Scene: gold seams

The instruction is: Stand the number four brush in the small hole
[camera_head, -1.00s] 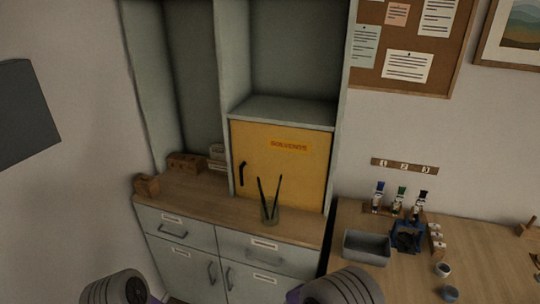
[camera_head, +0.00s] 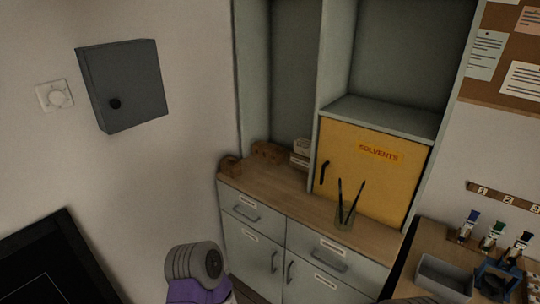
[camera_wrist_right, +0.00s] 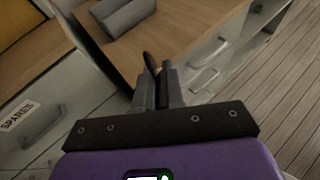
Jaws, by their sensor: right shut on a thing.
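My right gripper (camera_wrist_right: 153,88) shows in the right wrist view, shut on a slim dark thing (camera_wrist_right: 150,63) whose rounded end sticks out past the fingertips. I cannot tell whether it is a brush, and no number shows. In the head view, two dark brush-like sticks (camera_head: 352,200) lean in a glass jar (camera_head: 344,219) on the wooden cabinet top. My left gripper is out of view; only arm parts show at the bottom of the head view.
A yellow SOLVENTS cupboard (camera_head: 372,168) stands behind the jar. On the lower bench at right are a grey tray (camera_head: 443,276), a blue stand (camera_head: 497,279) and several paint tubes (camera_head: 494,234). A grey wall box (camera_head: 122,85) hangs at left. The cabinet top's front is mostly clear.

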